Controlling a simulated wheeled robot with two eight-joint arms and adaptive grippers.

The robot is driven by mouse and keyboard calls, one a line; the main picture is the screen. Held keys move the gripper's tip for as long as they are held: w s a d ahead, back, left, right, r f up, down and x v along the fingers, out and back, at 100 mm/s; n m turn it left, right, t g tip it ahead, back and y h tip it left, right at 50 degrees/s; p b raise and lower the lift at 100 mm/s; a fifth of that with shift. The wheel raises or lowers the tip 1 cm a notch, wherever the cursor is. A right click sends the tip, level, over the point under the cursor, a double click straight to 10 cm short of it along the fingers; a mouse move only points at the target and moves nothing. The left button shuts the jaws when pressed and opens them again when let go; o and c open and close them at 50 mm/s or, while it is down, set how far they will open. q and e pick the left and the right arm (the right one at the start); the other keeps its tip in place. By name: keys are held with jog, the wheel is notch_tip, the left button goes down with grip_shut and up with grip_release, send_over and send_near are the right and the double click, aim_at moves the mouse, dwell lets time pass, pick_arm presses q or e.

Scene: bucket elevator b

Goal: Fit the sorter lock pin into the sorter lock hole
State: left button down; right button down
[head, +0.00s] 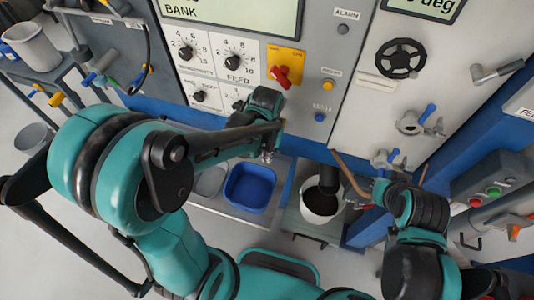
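I cannot pick out the sorter lock pin or the sorter lock hole for certain; both are too small to tell or hidden. My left gripper (268,155) points down in front of the control panel, above the back edge of a blue tray (249,187). It is small and partly hidden by its own wrist, so its opening and anything in it cannot be made out. My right gripper (368,190) is at the right of a white bucket (321,212), in front of the lower panel. Its fingers are mostly hidden by its wrist.
The panel carries knobs (234,63), a red switch handle (281,76) on a yellow plate, a black handwheel (400,59) and blue-handled valves (411,123). The bucket holds dark material. A side bench (105,95) with a white jug (33,47) stands left. Grey floor is open at lower left.

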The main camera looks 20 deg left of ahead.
pick_arm(q)
jog(key=shift+s, duration=0.15)
jog(key=shift+s+a+p, duration=0.1)
jog(key=shift+s+p, duration=0.2)
jog(key=shift+s, duration=2.35)
jog(key=s, duration=0.4)
jog(key=shift+p, duration=0.35)
